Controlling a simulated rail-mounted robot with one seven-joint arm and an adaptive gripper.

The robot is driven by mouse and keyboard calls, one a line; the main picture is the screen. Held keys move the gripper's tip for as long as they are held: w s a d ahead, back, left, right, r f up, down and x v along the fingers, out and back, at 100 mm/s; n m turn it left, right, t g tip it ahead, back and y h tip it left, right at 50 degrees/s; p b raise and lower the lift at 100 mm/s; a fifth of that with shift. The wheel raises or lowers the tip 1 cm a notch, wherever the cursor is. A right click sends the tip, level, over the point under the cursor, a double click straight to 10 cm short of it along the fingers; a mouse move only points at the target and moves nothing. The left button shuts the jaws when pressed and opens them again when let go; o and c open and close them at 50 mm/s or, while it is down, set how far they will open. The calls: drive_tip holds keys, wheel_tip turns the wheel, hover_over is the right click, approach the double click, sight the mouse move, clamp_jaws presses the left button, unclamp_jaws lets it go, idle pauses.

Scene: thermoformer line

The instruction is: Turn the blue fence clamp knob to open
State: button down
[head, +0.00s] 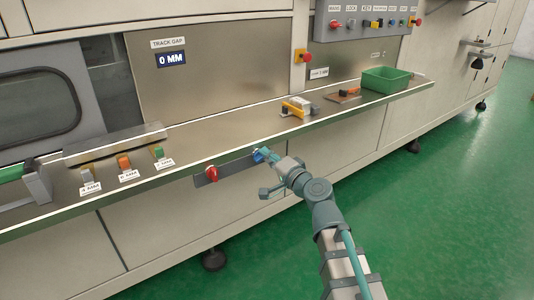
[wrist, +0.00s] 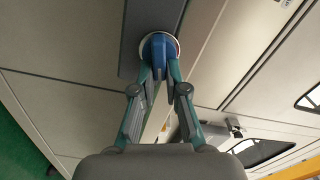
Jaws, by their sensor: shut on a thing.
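The blue knob (head: 258,155) is on a dark panel on the front face of the machine, just below the shelf edge. In the wrist view the blue knob (wrist: 158,48) shows in front of a pale round plate. My gripper (head: 267,155) reaches it from the front right. In the wrist view my gripper (wrist: 159,70) has one finger on each side of the knob, shut on it. The fingers cover part of the knob in the head view. I cannot read any open or closed mark by it.
A red knob (head: 211,174) sits left of the blue one on the same dark panel (head: 234,168). The shelf above holds labelled coloured blocks (head: 124,162), a yellow-handled tool (head: 294,109) and a green bin (head: 385,79). A display (head: 171,59) reads 0 MM. The green floor in front is clear.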

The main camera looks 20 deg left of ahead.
drive_tip(key=shift+f+m+p, duration=0.25)
drive_tip(key=shift+m+p, duration=0.3)
drive_tip(key=shift+m, duration=1.25)
drive_tip(key=c, duration=1.2)
unclamp_jaws()
wheel_tip(320, 180, up, 10)
drive_tip(key=shift+d, duration=0.1)
